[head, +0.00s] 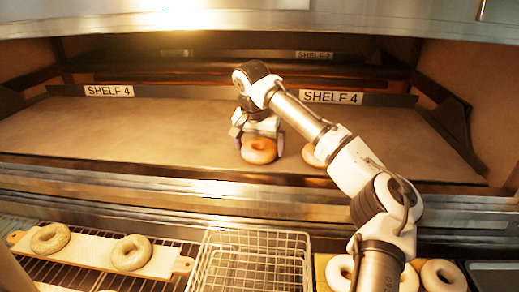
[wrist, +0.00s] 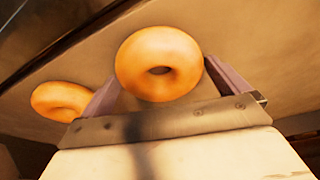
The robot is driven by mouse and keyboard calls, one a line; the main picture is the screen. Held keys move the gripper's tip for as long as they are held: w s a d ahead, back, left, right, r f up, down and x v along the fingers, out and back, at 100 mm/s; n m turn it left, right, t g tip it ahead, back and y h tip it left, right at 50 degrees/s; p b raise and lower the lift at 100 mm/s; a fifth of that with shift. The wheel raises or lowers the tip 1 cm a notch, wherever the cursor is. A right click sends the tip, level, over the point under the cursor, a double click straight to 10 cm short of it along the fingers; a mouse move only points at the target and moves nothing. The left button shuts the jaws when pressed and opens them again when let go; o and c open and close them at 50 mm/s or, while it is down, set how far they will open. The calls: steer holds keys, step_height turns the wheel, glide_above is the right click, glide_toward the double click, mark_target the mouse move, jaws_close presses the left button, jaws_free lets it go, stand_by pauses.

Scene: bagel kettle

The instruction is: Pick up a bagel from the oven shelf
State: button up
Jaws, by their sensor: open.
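A golden bagel (head: 258,151) lies on the oven shelf (head: 160,130) near its front edge. A second bagel (head: 311,154) lies to its right, partly hidden by my arm. In the wrist view the nearer bagel (wrist: 159,62) is between the two fingers of my gripper (wrist: 165,88), and the other bagel (wrist: 60,101) is outside the left finger. My gripper (head: 259,144) is open, with a finger on either side of the nearer bagel in the head view. I cannot tell whether the fingers touch it.
Below the oven, a wooden board (head: 92,254) with two pale bagels lies on a wire rack at left. An empty wire basket (head: 252,262) stands in the middle. More pale bagels (head: 443,275) lie at right, partly behind my arm. The oven shelf's left side is clear.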

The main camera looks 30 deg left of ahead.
steer(key=c, duration=0.7)
steer(key=shift+r, duration=0.1)
